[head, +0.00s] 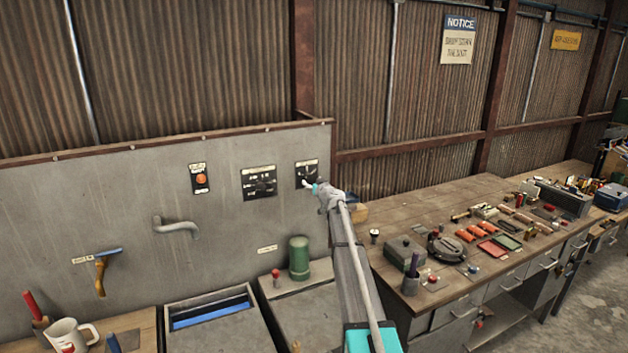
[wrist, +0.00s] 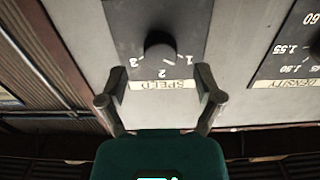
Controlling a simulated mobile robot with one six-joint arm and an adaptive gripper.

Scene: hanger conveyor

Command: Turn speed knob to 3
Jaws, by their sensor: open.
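The speed panel is a dark plate (head: 307,167) on the grey wall board, partly hidden by my gripper in the head view. In the wrist view the picture is upside down: the round black speed knob (wrist: 160,54) sits among the marks 1, 2 and 3, above a pale SPEED label (wrist: 163,85). I cannot tell which mark the knob points to. My gripper (wrist: 160,78) is open and empty. Its two fingers stand apart, left and right of the label, with the knob just beyond them. In the head view my gripper (head: 311,187) is at the panel.
A density panel (head: 260,182) is close by and also shows in the wrist view (wrist: 292,50). Farther left is an orange button (head: 201,179). Below are a green canister (head: 299,257) and a bent grey pipe (head: 176,228). A cluttered workbench (head: 395,232) stands at right.

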